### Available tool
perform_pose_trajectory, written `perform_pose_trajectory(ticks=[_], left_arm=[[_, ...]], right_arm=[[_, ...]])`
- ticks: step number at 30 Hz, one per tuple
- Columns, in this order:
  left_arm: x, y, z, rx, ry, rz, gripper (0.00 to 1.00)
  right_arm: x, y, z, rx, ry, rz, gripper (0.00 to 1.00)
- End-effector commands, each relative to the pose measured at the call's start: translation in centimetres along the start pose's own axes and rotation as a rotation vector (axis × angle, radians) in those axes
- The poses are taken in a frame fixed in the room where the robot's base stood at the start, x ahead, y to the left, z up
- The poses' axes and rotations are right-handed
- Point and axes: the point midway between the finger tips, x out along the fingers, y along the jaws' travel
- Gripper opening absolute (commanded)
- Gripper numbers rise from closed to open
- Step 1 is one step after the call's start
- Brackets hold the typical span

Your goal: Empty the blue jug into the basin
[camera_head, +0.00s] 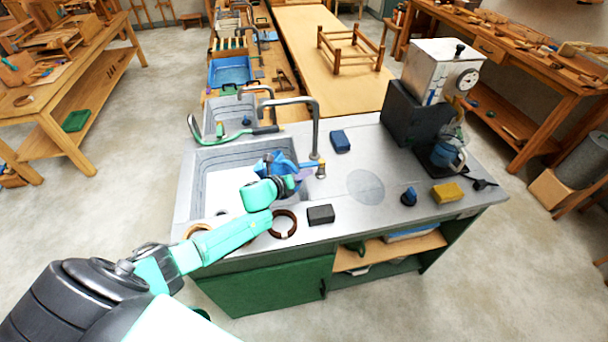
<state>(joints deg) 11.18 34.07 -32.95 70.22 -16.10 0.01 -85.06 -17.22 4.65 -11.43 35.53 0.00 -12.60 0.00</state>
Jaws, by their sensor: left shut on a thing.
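The blue jug (275,164) is over the right part of the basin, close to the tap. The basin (213,172) is a pale square sink set in the grey counter. My left gripper (287,181) is shut on the jug, with the arm reaching in from the lower left. The gripper and wrist hide much of the jug, so I cannot tell how far it is tilted or what is in it. No stream of liquid shows. My right gripper is not in view.
A tall curved tap (316,130) stands behind and right of the jug. A black block (320,215), a brown ring (283,224) and a yellow sponge (447,192) lie along the counter's front. A grey-and-black machine (440,80) stands at the right. The counter's middle is mostly clear.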

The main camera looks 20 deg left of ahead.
Motion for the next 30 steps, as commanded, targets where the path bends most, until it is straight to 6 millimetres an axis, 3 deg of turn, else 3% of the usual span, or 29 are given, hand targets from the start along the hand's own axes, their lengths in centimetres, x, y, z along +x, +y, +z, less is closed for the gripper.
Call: perform_pose_trajectory(ticks=[30], left_arm=[[-1.1,-0.6,2.7,-0.137,0.023,-0.061,0.0]], right_arm=[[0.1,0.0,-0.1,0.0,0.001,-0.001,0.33]])
